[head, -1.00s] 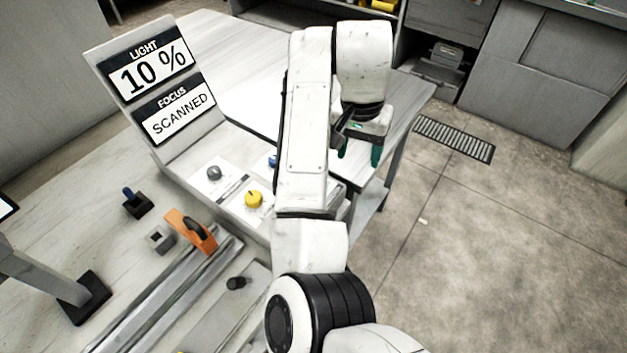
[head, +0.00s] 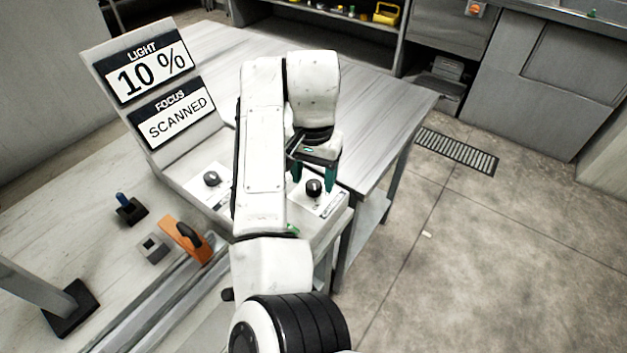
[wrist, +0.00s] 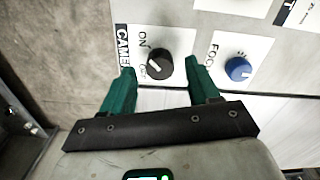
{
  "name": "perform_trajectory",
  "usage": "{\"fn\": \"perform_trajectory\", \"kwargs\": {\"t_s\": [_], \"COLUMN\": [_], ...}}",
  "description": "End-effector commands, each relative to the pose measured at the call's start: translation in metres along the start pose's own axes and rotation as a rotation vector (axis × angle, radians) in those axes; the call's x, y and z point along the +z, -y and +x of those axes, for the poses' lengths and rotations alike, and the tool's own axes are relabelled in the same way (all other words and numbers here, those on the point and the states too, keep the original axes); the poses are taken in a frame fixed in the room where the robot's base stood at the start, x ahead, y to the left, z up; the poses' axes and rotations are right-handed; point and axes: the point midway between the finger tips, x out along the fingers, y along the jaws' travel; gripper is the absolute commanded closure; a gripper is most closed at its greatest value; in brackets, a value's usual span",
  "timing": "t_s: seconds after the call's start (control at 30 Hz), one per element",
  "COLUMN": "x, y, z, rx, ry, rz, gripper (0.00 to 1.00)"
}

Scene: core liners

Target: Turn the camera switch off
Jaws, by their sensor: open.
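The camera switch is a black round knob (wrist: 159,64) on a white plate marked ON and OFF, labelled CAMERA. A white mark shows on the knob's lower left side in the wrist view, near the OFF lettering. The knob also shows at the right end of the panel in the head view (head: 314,188). My gripper (wrist: 160,75) is open, with one green finger on each side of the knob and a gap to it. In the head view my gripper (head: 313,181) hangs over the switch plate. I cannot tell how far its tips are above the plate.
A blue focus knob (wrist: 238,69) sits right of the switch in the wrist view. A grey knob (head: 212,179) is left of my arm. The sign (head: 158,85) reads LIGHT 10 % and FOCUS SCANNED. An orange block (head: 187,240) lies on the bench. Open floor is at right.

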Motion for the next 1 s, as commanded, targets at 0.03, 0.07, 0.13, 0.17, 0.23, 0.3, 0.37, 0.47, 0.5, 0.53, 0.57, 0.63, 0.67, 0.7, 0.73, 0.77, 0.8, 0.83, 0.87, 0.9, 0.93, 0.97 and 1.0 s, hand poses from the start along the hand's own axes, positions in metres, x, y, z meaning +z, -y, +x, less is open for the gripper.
{"fn": "perform_trajectory", "kwargs": {"t_s": [0.03, 0.07, 0.13, 0.17, 0.23, 0.3, 0.37, 0.47, 0.5, 0.53, 0.57, 0.63, 0.67, 0.7, 0.73, 0.77, 0.8, 0.83, 0.87, 0.9, 0.93, 0.97, 1.0], "x": [0.000, 0.000, 0.000, 0.000, 0.000, 0.000, 0.000, 0.000, 0.000, 0.000, 0.000, 0.000, 0.000, 0.000, 0.000, 0.000, 0.000, 0.000, 0.000, 0.000, 0.000, 0.000, 0.000], "y": [0.000, 0.000, 0.000, 0.000, 0.000, 0.000, 0.000, 0.000, 0.000, 0.000, 0.000, 0.000, 0.000, 0.000, 0.000, 0.000, 0.000, 0.000, 0.000, 0.000, 0.000, 0.000, 0.000], "z": [0.005, 0.008, 0.012, 0.013, 0.015, 0.016, 0.016, 0.016, 0.016, 0.016, 0.016, 0.016, 0.016, 0.016, 0.016, 0.016, 0.016, 0.016, 0.016, 0.016, 0.016, 0.016, 0.016], "rx": [0.000, 0.000, 0.000, 0.000, 0.000, 0.000, 0.000, 0.000, 0.000, 0.000, 0.000, 0.000, 0.000, 0.000, 0.000, 0.000, 0.000, 0.000, 0.000, 0.000, 0.000, 0.000, 0.000], "ry": [0.000, 0.000, 0.000, 0.000, -0.001, -0.001, -0.001, -0.001, -0.001, -0.001, -0.001, -0.001, -0.001, -0.001, -0.001, -0.001, -0.001, -0.001, -0.001, -0.001, -0.001, -0.001, -0.001], "rz": [0.000, 0.000, -0.001, -0.001, 0.000, 0.000, 0.000, 0.000, 0.000, 0.000, 0.000, 0.000, 0.000, 0.000, 0.000, 0.000, 0.000, 0.000, 0.000, 0.000, 0.000, 0.000, 0.000], "gripper": [0.40, 0.40, 0.40, 0.40, 0.40, 0.40, 0.40, 0.40, 0.42, 0.44, 0.47, 0.54, 0.57, 0.61, 0.64, 0.66, 0.70, 0.73, 0.76, 0.80, 0.83, 0.86, 0.89]}}
